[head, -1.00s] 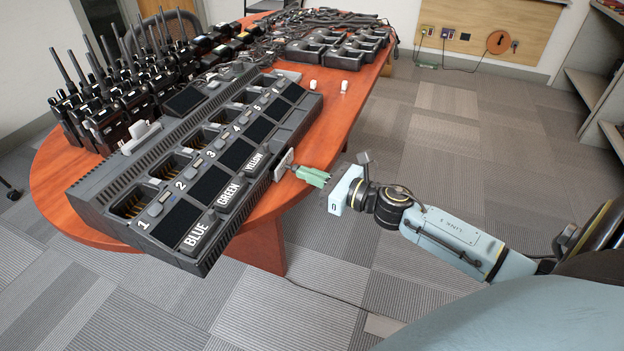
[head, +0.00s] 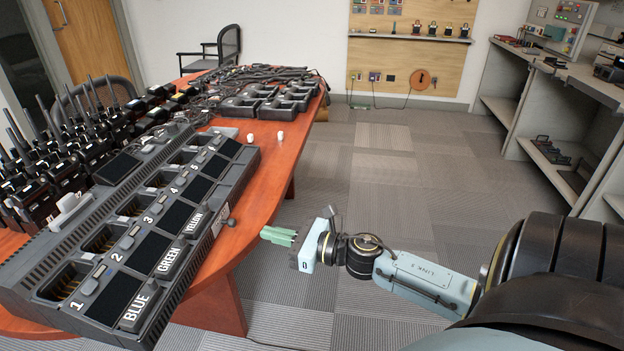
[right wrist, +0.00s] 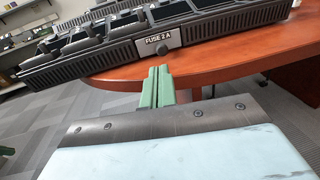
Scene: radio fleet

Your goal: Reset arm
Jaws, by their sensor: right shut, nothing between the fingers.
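My right gripper (head: 280,236) has green fingers, shut and empty, held in the air just right of the table's edge. In the right wrist view the fingers (right wrist: 157,86) are pressed together and point toward the side of the charger. The long grey multi-bay charger (head: 140,235) lies on the table with numbered bays and labels BLUE, GREEN and YELLOW. A plate reading FUSE 2 A (right wrist: 158,42) with a round dark knob is on its side. There is a visible gap between the fingers and the charger.
The red-brown table (head: 262,180) carries upright radios (head: 45,185), black devices and cables at the back, and two small white pieces (head: 280,136). Shelves (head: 565,150) stand at the right. Carpeted floor (head: 390,180) between them is clear.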

